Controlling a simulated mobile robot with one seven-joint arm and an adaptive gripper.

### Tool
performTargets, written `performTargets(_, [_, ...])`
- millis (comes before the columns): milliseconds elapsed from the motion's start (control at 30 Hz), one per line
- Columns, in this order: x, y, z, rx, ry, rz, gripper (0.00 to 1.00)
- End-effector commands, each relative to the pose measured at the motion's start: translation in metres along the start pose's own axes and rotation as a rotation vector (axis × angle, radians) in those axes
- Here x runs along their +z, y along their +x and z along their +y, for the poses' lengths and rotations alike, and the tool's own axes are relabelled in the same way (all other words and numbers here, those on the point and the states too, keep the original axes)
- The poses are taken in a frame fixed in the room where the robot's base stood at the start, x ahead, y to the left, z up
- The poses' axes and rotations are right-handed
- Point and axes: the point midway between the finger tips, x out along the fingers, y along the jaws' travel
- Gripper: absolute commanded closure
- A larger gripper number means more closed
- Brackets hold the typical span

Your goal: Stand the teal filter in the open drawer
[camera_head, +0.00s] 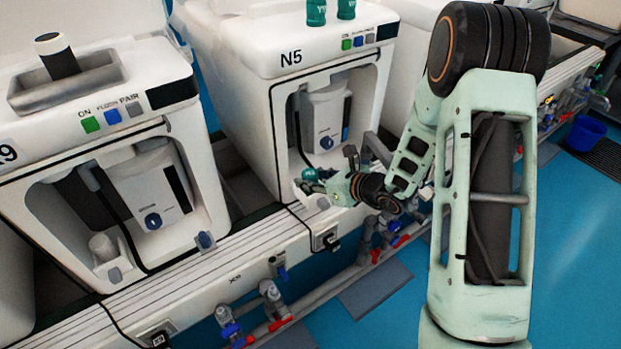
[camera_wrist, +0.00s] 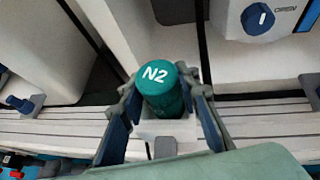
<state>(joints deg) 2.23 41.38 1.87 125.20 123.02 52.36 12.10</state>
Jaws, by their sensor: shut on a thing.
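The teal filter (camera_wrist: 160,76), marked N2 on its cap, is between the two fingers of my gripper (camera_wrist: 162,97) in the wrist view. The fingers are shut on its sides, and it looks close to upright, cap toward the camera. Directly below it a small white open drawer (camera_wrist: 152,128) juts out; whether the filter's lower end is inside it or touching its floor is hidden. In the head view the filter (camera_head: 310,174) shows small in my gripper (camera_head: 318,182), at the front of the N5 unit, just above the white drawer (camera_head: 313,199).
The white N5 unit (camera_head: 285,52) carries two more teal filters (camera_head: 316,12) on top. Pipes with red and blue valves (camera_head: 272,300) run along the front rail.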

Motion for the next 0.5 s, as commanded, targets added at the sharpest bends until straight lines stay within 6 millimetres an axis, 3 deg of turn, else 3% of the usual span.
performTargets(67, [-0.0035, 0.002, -0.0002, 0.0, 0.0, 0.0, 0.96])
performTargets(100, [-0.002, 0.0011, -0.0001, 0.0, 0.0, 0.0, 0.66])
performTargets(200, [-0.0019, 0.0009, -0.0001, 0.0, 0.0, 0.0, 0.55])
performTargets(500, [-0.0013, 0.0006, -0.0001, 0.0, 0.0, 0.0, 0.53])
